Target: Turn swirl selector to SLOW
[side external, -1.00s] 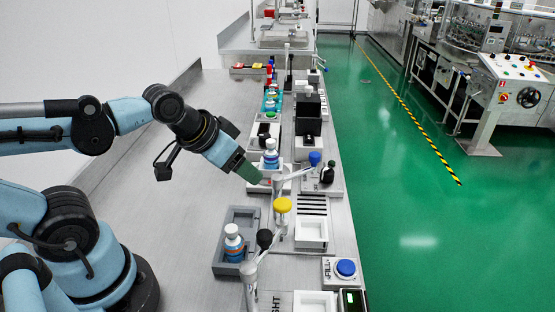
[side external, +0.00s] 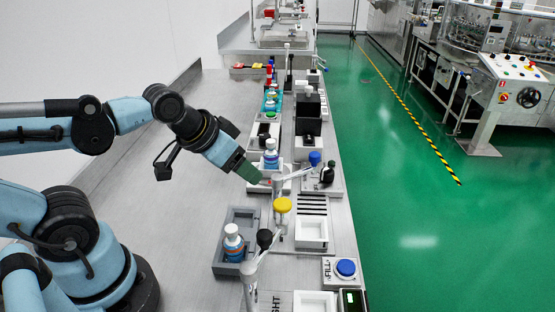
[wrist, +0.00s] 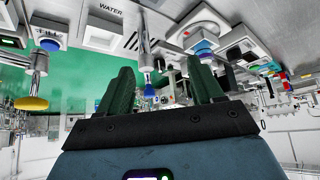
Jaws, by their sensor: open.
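I cannot make out a labelled swirl selector or a SLOW mark in either view. My gripper (side external: 252,177) is open, with its green fingers angled down just left of a white unit (side external: 284,185) that carries a bottle with a blue label (side external: 270,158). A small red spot shows beside the fingertips. The fingers cover part of the unit's near face. In the wrist view, the two fingers of my gripper (wrist: 163,82) stand apart, with a blue knob (wrist: 148,90) seen between them. Nothing is held.
A yellow knob (side external: 282,204) on a tap arm stands close in front. A blue knob (side external: 315,158) is just to the right. A grey tray (side external: 225,262) holds another bottle (side external: 233,240). The bare bench (side external: 170,215) to the left is clear.

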